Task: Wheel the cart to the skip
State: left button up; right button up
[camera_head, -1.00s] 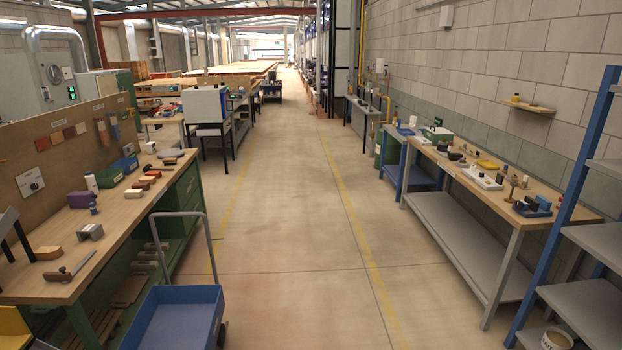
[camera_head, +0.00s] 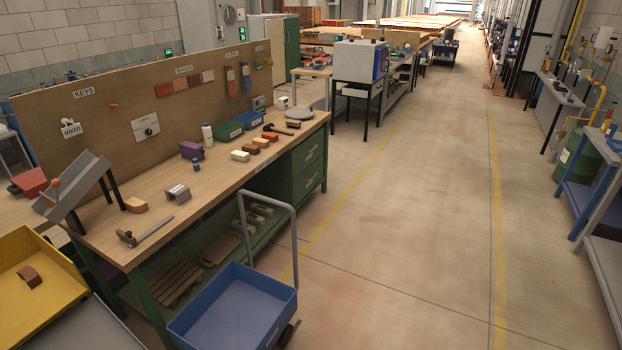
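A blue cart (camera_head: 236,312) with a shallow open tray and a grey tubular handle (camera_head: 268,199) stands on the floor at the bottom centre, beside the green workbench. Its tray looks empty. A dark wheel shows at its right. A yellow open container (camera_head: 35,290) at the bottom left holds a small brown block (camera_head: 29,276); I cannot tell whether it is the skip. Neither of my grippers is in view.
A wooden-topped green workbench (camera_head: 190,203) with tools and blocks runs along the cart's left side. A blue and grey bench (camera_head: 590,190) and a green drum (camera_head: 580,162) stand at the right. The aisle between yellow floor lines is clear.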

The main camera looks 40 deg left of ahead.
aim_at(242, 307)
jog(key=u, duration=0.8)
jog(key=i, duration=1.6)
jog(key=u, duration=1.05)
